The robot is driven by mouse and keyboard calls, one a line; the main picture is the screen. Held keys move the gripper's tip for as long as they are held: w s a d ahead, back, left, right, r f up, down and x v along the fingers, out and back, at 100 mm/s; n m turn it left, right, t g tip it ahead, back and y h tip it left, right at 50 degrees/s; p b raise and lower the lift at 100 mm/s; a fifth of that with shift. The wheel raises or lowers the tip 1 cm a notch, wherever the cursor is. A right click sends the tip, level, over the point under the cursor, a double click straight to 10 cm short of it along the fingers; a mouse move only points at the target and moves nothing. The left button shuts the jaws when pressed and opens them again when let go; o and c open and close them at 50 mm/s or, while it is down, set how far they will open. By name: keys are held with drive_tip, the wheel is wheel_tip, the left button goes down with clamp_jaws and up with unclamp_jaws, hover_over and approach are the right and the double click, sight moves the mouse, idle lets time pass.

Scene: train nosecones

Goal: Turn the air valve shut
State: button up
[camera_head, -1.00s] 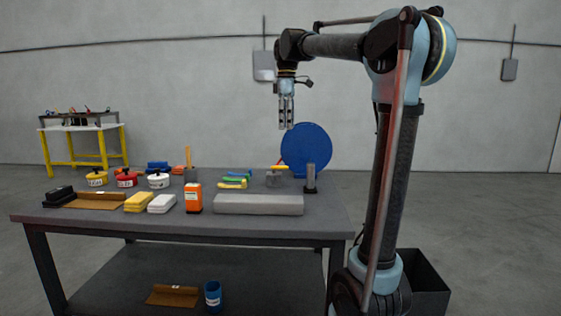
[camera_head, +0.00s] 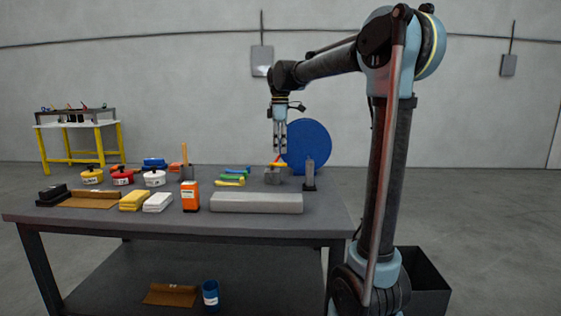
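The air valve is a small grey block (camera_head: 272,176) with an orange-yellow handle (camera_head: 276,163) on top. It stands towards the back right of the grey table, in front of a blue disc. My gripper (camera_head: 280,151) points straight down from the arm, with its fingertips at or just above the handle. Whether the fingers touch the handle cannot be told at this size. The gap between the fingers is too small to judge.
A dark upright post (camera_head: 310,173) stands close to the right of the valve, and the blue disc (camera_head: 307,147) rises behind. A long grey block (camera_head: 256,202) lies in front. Green and yellow pieces (camera_head: 233,176) lie to the left. The orange box (camera_head: 190,196) stands farther left.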

drive_tip(key=shift+f, duration=2.85)
clamp_jaws()
